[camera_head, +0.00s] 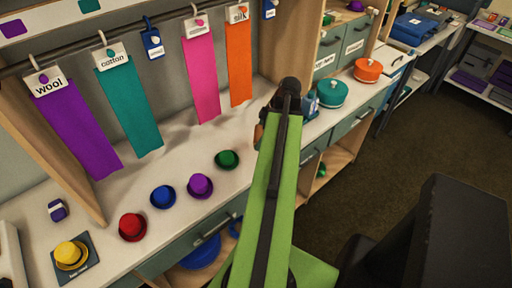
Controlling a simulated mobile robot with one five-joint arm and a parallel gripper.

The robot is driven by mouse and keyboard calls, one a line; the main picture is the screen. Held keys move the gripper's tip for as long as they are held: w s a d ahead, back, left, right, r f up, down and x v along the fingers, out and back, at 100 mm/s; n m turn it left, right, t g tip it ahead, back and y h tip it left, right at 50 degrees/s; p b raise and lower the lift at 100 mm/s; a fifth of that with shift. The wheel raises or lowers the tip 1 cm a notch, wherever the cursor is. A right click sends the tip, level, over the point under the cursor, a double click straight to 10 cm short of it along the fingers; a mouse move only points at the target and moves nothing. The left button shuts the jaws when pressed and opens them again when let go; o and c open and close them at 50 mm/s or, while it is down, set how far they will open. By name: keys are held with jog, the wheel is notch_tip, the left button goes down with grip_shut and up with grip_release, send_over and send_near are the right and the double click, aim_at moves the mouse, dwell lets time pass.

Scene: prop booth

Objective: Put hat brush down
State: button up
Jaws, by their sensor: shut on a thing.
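My green arm reaches up over the counter. My gripper (264,118) is mostly hidden behind the arm; only a dark bit shows at its left side. A small brown piece, which looks like part of the hat brush (258,134), shows just below that bit, and my gripper is shut on it. The rest of the brush is hidden, and I cannot tell whether it touches the counter (130,187).
A row of small hats, red (132,227), blue (163,196), purple (200,186) and green (227,159), lies left of my arm. A yellow hat (71,254) sits on a dark mat. Cloth strips hang behind.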

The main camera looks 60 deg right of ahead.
aim_at(257, 131)
jog(key=w, duration=0.1)
jog(key=w+f, duration=0.1)
jog(key=shift+w+f+b, duration=0.25)
jog(key=shift+w+b, duration=0.05)
notch_tip(257, 131, down, 4)
jog(key=b, duration=0.4)
jog(key=shift+f, duration=0.2)
jog(key=shift+r, duration=0.25)
jog(key=shift+f, duration=0.1)
jog(key=o, duration=0.8)
jog(key=shift+f, duration=0.15)
jog(key=shift+c, duration=0.2)
jog(key=shift+o, duration=0.4)
jog(key=shift+r, duration=0.2)
